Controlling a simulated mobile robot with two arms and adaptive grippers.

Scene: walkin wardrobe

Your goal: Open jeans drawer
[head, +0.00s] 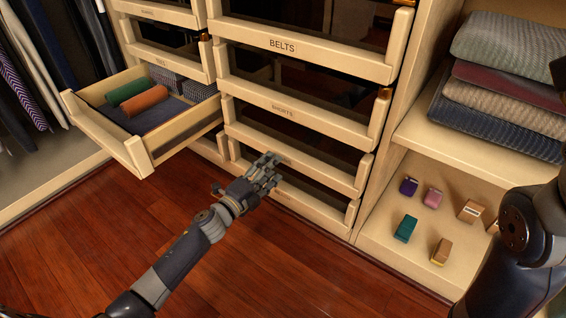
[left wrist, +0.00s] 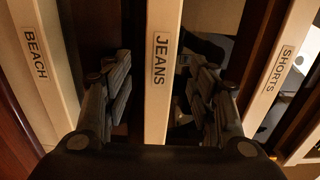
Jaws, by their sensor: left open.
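The jeans drawer (head: 335,178) is in the middle stack in the head view, below the shorts drawer (head: 298,117); it looks shut. My left gripper (head: 265,170) is at its front and hides its label. In the left wrist view the pale drawer front labelled JEANS (left wrist: 159,75) runs between the two spread fingers of my left gripper (left wrist: 162,78). The gripper is open, one finger on each side of the front rail; I cannot tell whether they touch it. My right arm shows at the right edge, but its gripper is not in view.
A drawer (head: 142,158) at the left stands pulled out, with green and orange rolls inside. The belts drawer (head: 310,52) is higher up. The beach drawer (left wrist: 42,70) borders the jeans drawer. Small boxes (head: 406,228) and folded knitwear (head: 505,85) are on the right shelves. The wooden floor is clear.

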